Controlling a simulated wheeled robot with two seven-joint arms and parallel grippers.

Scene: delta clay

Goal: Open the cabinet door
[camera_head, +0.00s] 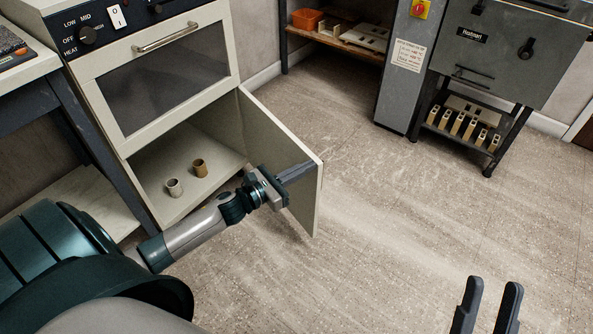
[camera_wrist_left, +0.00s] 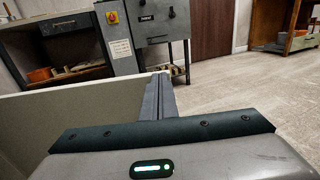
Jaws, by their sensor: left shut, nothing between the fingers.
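The cabinet door (camera_head: 290,160) is a pale panel, swung wide open on the lower part of the cream oven cabinet (camera_head: 150,140). Two small cups, one tan (camera_head: 200,168) and one grey-white (camera_head: 175,187), stand on the cabinet floor inside. My left gripper (camera_head: 308,167) is shut and empty, on the inner side of the door near its free edge. I cannot tell whether it touches the door. In the left wrist view the shut fingers (camera_wrist_left: 158,97) reach past the door's edge (camera_wrist_left: 75,115). My right gripper (camera_head: 490,300) is at the bottom right, its two fingers apart, over the floor.
The oven handle (camera_head: 165,37) is above the opening. A grey machine (camera_head: 510,50) on a stand with several blocks below is at the back right. A wooden shelf (camera_head: 340,45) with an orange bin (camera_head: 307,19) is at the back. The floor (camera_head: 420,220) right of the door is clear.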

